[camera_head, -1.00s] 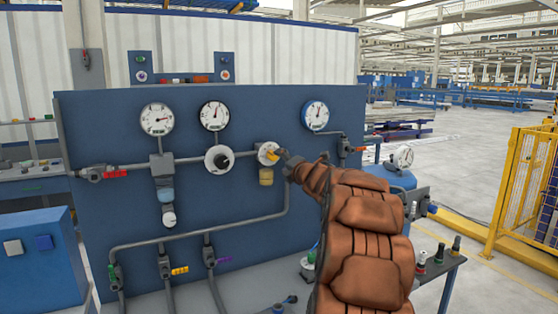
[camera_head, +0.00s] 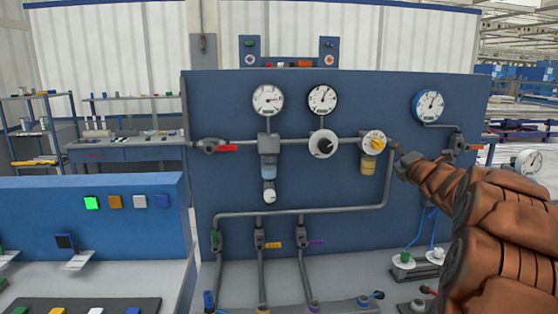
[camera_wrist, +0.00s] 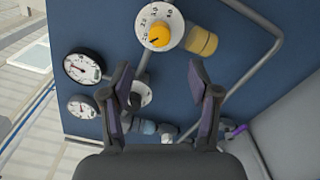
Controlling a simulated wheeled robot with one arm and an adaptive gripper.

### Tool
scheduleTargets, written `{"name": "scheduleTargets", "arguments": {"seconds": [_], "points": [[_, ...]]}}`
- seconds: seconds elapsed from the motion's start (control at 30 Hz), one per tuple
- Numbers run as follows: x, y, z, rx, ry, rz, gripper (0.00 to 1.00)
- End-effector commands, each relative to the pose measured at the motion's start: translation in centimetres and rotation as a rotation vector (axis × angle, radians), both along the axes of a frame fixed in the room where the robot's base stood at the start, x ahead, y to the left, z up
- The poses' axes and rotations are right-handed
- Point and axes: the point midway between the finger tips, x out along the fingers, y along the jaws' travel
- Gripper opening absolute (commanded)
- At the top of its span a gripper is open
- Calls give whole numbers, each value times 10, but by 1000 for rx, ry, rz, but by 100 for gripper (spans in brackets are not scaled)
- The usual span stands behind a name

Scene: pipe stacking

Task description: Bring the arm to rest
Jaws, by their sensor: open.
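My arm, in a brown padded sleeve (camera_head: 500,225), reaches in from the right in the head view. My gripper (camera_head: 403,160) is at its far end, just right of the white dial with a yellow knob (camera_head: 374,143) on the blue panel (camera_head: 330,185). In the wrist view my gripper (camera_wrist: 163,80) has its two dark fingers spread, with nothing between them. The yellow-knobbed dial (camera_wrist: 159,36) lies beyond the fingertips, apart from them as far as I can tell. Much of the gripper is hidden in the head view.
Pressure gauges (camera_head: 268,100), a black knob (camera_head: 323,145) and grey pipes (camera_head: 300,211) are on the panel. A blue console with a lit green button (camera_head: 91,203) stands at the left. Small valves (camera_head: 404,260) stand on the bench near my arm.

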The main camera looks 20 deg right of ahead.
Motion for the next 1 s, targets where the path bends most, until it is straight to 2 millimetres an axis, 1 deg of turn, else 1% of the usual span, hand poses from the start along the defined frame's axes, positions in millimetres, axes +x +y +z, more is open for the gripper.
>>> {"name": "scheduleTargets", "arguments": {"seconds": [0.17,0.27,0.37,0.43,0.57,0.67,0.7,0.77,0.8,0.87,0.9,0.97,1.0], "points": [[2,3,0,15,0,-6,61],[7,15,-3,83,5,-33,61],[12,37,-11,215,14,-85,61],[13,57,-19,330,23,-136,61],[4,100,-47,560,60,-244,61],[-10,137,-73,730,99,-331,61],[-18,153,-85,796,121,-372,61],[-32,178,-103,891,153,-432,61],[-43,195,-114,953,174,-471,61],[-62,222,-134,1041,215,-537,61],[-75,239,-146,1096,241,-580,61],[-96,264,-160,1168,279,-644,61],[-111,281,-172,1214,309,-692,61]]}}
